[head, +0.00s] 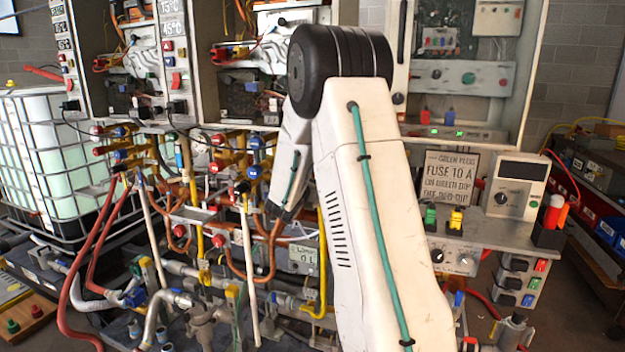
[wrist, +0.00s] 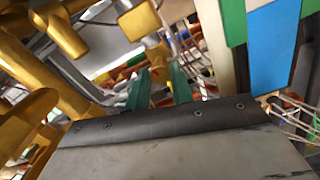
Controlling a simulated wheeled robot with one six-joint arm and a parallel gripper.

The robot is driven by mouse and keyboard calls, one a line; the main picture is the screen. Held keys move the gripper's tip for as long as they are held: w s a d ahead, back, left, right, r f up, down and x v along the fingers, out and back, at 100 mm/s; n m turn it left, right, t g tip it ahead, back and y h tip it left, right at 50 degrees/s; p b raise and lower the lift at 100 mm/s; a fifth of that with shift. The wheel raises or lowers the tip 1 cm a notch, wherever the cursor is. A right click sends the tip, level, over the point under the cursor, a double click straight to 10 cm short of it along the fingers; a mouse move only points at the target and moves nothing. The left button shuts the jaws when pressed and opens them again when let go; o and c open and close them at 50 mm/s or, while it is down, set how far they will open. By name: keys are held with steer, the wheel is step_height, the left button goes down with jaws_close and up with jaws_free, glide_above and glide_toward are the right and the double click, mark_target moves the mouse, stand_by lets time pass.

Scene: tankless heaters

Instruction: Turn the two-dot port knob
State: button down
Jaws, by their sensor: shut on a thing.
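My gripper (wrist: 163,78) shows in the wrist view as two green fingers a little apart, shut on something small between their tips. What it holds is too blurred and hidden to identify. In the head view the wrist end of my arm reaches down into the pipes, and the fingertips are hidden. Red and blue knobs sit on the yellow valves there, such as a red knob (head: 218,140) and a blue knob (head: 256,143). No dot marks can be made out on any knob, so I cannot tell which is the two-dot port knob.
Gold pipes (wrist: 60,32) and a blue panel (wrist: 275,45) flank the gripper closely. A white pipe (head: 248,275) and copper pipes crowd the area. A sign (head: 450,185) stands right of my arm. A caged white tank (head: 50,150) stands at the left.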

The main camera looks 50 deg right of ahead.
steer(key=shift+w+a+f+n, duration=0.1)
steer(key=shift+n, duration=8)
steer(key=c, duration=1.2)
jaws_free()
steer(key=v, duration=0.7)
steer(key=shift+a, duration=0.4)
